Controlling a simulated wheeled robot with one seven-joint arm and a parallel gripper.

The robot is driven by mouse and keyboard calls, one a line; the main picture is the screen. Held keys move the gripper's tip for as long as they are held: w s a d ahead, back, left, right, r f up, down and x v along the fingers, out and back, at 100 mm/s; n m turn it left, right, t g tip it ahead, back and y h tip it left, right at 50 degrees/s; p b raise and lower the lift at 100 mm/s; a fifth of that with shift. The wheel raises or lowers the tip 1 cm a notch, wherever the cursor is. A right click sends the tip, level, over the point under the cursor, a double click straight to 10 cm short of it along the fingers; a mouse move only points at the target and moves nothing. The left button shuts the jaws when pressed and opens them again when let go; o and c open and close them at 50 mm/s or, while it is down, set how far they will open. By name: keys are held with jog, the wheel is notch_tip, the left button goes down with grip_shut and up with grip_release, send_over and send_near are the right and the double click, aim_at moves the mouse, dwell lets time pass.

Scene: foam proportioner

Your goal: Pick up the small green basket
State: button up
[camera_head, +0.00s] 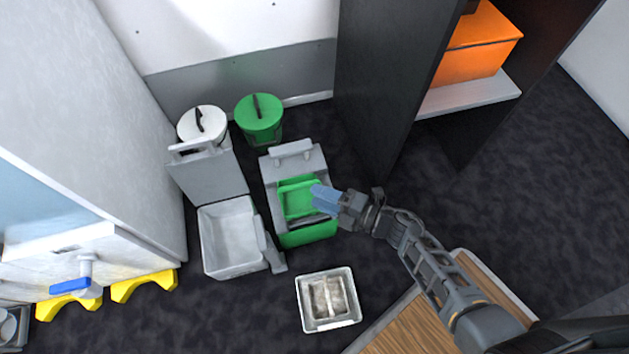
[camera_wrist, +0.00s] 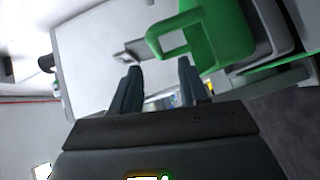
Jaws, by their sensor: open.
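The small green basket (camera_head: 297,201) sits in the upper part of a grey and green bin unit (camera_head: 307,236) on the floor in the head view. My gripper (camera_head: 322,199) is at the right side of the basket, with its bluish fingers over or beside the rim. In the wrist view, my gripper (camera_wrist: 159,72) has its two fingers apart with nothing visible between them. A green part with a rectangular opening, seemingly the basket (camera_wrist: 222,33), shows just beyond the right fingertip. I cannot tell whether finger and basket touch.
A grey open-lid bin (camera_head: 230,237) stands left of the unit. White (camera_head: 203,124) and green (camera_head: 260,119) lidded buckets stand behind. A grey tray (camera_head: 328,299) lies in front. A dark cabinet (camera_head: 385,80) with an orange box (camera_head: 478,48) rises at the right.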

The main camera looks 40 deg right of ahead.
aim_at(295, 185)
jog(key=b+x, duration=0.1)
jog(key=x, duration=0.2)
jog(key=b+x, duration=0.1)
jog(key=x, duration=0.2)
jog(key=shift+w+b, duration=0.35)
jog(key=shift+w, duration=0.1)
jog(key=shift+w+a, duration=0.2)
jog(key=shift+w, duration=0.2)
grip_shut()
